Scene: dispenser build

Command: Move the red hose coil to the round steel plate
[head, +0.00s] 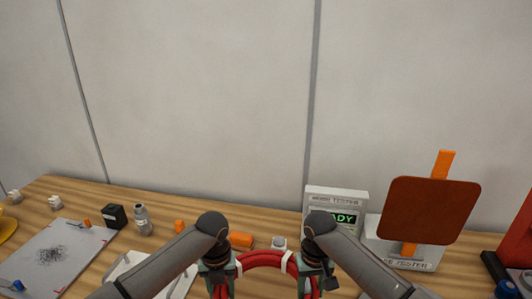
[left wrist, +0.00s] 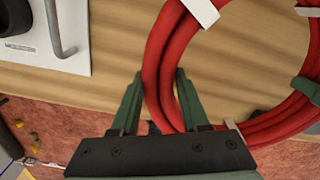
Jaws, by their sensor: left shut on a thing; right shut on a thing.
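The red hose coil (head: 262,260) is a ring of several strands with white bands, at the bottom centre of the head view. My left gripper (head: 221,287) is shut on its left side and my right gripper (head: 309,287) on its right side. In the left wrist view the coil (left wrist: 158,60) passes between the green fingers of my left gripper (left wrist: 158,98), above the wooden table. A green part of my right gripper (left wrist: 310,88) shows at that view's right edge. The coil's lower part is cut off in the head view. I cannot make out the round steel plate.
A tester with a lit green display (head: 343,218) and another tester box (head: 405,262) with a brown panel (head: 430,210) stand at the right. A black box (head: 115,216), a bottle (head: 142,220) and a grey sheet (head: 62,243) lie left.

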